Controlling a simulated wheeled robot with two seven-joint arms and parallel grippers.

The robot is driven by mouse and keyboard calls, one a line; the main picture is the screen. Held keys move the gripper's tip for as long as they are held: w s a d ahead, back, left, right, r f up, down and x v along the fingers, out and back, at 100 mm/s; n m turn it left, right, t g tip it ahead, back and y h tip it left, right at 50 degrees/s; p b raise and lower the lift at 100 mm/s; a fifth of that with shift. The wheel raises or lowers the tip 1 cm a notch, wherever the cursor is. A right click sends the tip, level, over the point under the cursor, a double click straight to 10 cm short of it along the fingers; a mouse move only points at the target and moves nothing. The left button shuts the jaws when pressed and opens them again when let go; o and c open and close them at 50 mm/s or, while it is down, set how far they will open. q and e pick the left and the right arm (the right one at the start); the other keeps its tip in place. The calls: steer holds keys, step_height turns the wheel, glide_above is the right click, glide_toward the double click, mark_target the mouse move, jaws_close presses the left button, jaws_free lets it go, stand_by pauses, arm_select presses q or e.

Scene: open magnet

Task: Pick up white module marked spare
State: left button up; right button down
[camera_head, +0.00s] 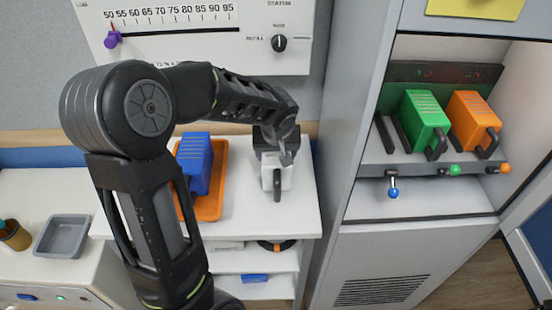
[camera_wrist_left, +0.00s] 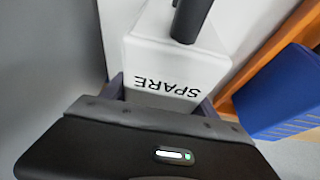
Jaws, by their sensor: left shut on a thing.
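The white module (camera_head: 268,180), with a dark handle on its front, is at the right part of the white counter (camera_head: 298,205). In the left wrist view the white module (camera_wrist_left: 165,62) shows the word SPARE on its face, upside down. My left gripper (camera_head: 277,150) comes down over it from above and is shut on it, with a finger on each side (camera_wrist_left: 162,97). I cannot tell whether the module rests on the counter or is slightly raised. My right gripper is not in view.
A blue module (camera_head: 195,163) stands in an orange tray (camera_head: 211,208) just left of the white one. A tall cabinet at right holds green (camera_head: 422,118) and orange (camera_head: 472,120) modules beside an empty slot, above several coloured levers. A grey tray (camera_head: 63,237) is at far left.

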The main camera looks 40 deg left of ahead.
arm_select(q)
step_height(320, 180, up, 8)
steer(key=shift+r+b, duration=0.1)
steer(key=shift+b, duration=0.35)
stand_by(0.3)
